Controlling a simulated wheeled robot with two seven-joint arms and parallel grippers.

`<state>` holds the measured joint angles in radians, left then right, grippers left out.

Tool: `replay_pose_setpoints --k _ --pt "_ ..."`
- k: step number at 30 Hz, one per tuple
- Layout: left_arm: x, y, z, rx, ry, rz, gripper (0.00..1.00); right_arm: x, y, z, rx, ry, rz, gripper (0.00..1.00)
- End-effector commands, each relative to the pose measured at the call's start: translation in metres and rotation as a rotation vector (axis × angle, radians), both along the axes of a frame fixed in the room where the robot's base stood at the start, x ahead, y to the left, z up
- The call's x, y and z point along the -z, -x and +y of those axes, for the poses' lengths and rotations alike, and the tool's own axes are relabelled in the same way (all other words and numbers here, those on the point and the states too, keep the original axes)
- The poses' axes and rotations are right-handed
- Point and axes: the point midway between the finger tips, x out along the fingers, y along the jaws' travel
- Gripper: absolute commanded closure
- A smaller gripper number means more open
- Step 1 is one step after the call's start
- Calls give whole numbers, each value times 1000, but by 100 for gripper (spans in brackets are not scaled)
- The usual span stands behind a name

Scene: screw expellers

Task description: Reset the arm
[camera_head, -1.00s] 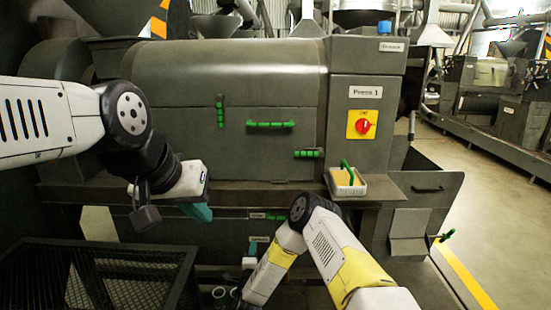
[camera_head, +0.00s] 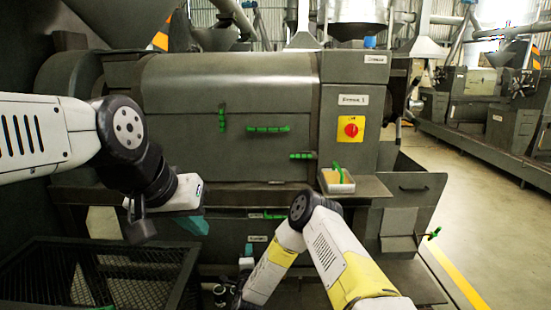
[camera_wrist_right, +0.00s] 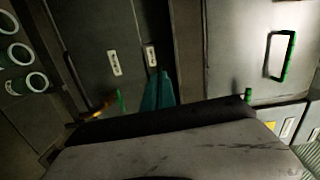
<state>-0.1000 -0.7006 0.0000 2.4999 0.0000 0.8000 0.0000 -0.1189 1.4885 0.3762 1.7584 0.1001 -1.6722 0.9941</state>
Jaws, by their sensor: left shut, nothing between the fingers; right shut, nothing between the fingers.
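My left arm comes in from the left, and its gripper (camera_head: 193,224) hangs in front of the press's lower front with teal fingers pointing down. It looks shut and holds nothing. My right arm, white and yellow, bends at an elbow low in the middle of the head view and reaches down and left. Its gripper is mostly hidden there. In the right wrist view the right gripper (camera_wrist_right: 158,92) shows as a teal shape beyond the dark wrist body, shut and empty, in front of dark labelled panels.
The grey Press 1 (camera_head: 230,95) has green handles and a red knob (camera_head: 351,130) on a yellow plate. A black mesh crate (camera_head: 100,250) stands at lower left. Open floor (camera_head: 480,215) lies right.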

Motion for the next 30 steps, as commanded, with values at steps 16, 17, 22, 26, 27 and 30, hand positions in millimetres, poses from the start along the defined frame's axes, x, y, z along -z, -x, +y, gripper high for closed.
replay_pose_setpoints --k 16,17,22,26,27,30 --pt "0 0 0 0 0 1 100 -135 -53 -3 -221 287 71 100" --pt "0 0 0 0 0 1 100 -148 -54 -5 -241 319 80 100" --pt "0 0 0 0 0 1 100 -214 -46 -25 -339 506 132 100" --pt "0 0 0 0 0 1 100 -260 -26 -48 -401 646 177 100" --pt "0 0 0 0 0 1 100 -273 -18 -55 -419 687 193 100" --pt "0 0 0 0 0 1 100 -303 8 -77 -461 788 235 100"
